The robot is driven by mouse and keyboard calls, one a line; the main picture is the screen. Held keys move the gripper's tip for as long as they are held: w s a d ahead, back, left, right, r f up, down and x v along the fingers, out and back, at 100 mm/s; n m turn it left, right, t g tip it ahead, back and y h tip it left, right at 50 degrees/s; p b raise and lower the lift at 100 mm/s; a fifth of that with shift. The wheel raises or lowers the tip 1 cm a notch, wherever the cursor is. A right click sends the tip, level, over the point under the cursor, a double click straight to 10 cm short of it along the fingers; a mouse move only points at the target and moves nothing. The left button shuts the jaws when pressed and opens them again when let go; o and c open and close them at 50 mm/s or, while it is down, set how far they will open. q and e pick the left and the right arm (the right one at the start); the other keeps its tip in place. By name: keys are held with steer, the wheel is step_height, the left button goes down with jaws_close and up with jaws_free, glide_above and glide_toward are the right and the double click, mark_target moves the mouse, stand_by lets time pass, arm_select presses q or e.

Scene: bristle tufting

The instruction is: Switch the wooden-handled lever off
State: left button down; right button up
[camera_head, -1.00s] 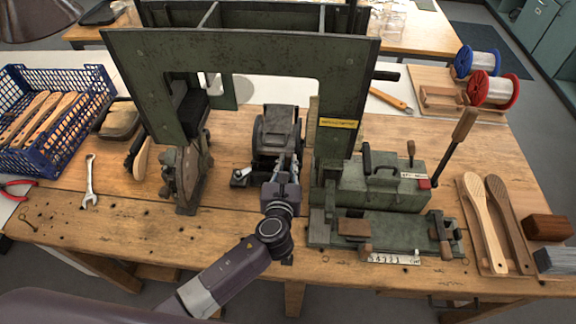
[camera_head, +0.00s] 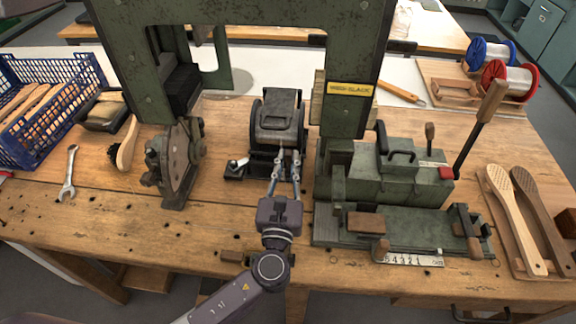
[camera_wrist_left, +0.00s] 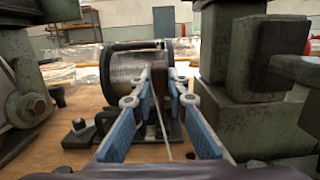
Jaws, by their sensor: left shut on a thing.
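A long lever with a wooden handle (camera_head: 491,101) slants up and to the right from the green machine (camera_head: 345,190). A red piece (camera_head: 446,173) sits by the lever's foot. My left gripper (camera_head: 285,157) is well to the left of the lever, at the front of a dark spool unit (camera_head: 277,117). In the left wrist view its blue-padded fingers (camera_wrist_left: 157,80) reach toward a spool of thin wire (camera_wrist_left: 130,68). A thin wire strand (camera_wrist_left: 160,112) runs between the fingers, and the gripper is shut on it. My right gripper is not in view.
A tall green frame (camera_head: 350,60) with a yellow label rises beside the spool unit. A round-disc device (camera_head: 180,160) stands left. Wooden brush handles (camera_head: 515,215) lie at right. Red and blue spools (camera_head: 507,80) are behind. Bench room is clear at front left.

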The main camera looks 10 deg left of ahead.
arm_select(q)
steer(key=c, duration=1.9)
jaws_free()
steer(key=s, duration=0.8)
steer(key=s+f, duration=0.1)
steer(key=s, duration=0.3)
steer(key=shift+f, duration=0.1)
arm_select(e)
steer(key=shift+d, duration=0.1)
